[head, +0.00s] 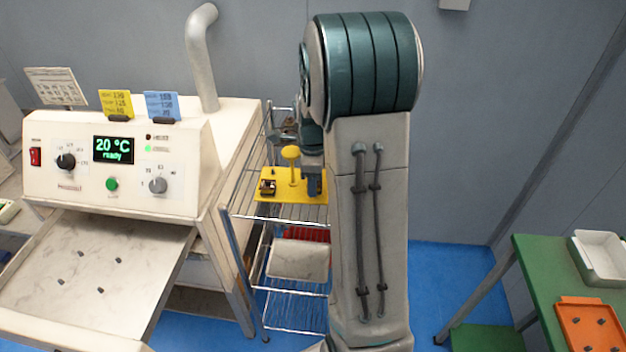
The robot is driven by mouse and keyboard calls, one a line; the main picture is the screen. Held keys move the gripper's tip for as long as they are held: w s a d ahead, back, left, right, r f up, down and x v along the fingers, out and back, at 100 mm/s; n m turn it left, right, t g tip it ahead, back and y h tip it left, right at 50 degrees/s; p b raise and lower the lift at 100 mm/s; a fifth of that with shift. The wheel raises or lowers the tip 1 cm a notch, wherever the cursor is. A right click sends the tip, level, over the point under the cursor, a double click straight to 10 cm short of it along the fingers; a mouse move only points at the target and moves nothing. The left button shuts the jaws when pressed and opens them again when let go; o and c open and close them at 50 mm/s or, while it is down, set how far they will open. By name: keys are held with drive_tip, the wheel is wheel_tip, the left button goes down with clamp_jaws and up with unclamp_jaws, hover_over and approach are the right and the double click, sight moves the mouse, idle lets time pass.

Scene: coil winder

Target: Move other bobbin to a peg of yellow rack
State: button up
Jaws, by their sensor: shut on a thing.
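The yellow rack (285,197) sits on the top shelf of a wire shelf unit, in the middle of the head view. It has a flat plate and a central post with a round yellow knob (291,152). A small dark and copper bobbin (268,187) stands at the rack's front left.
The wire shelf unit (295,297) has a white box and a red item below. Left stands a cream oven (120,170) reading 20 °C, its marbled plate extended. Right is a green table (545,290) with a white tray (598,262) and an orange tray (585,322).

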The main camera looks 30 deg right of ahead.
drive_tip(key=shift+f+b, duration=0.45)
drive_tip(key=shift+f, duration=0.3)
drive_tip(key=shift+f, duration=0.1)
drive_tip(key=o, duration=1)
drive_tip(key=shift+o, duration=0.2)
wheel_tip(320, 180, up, 14)
drive_tip(key=b, duration=0.1)
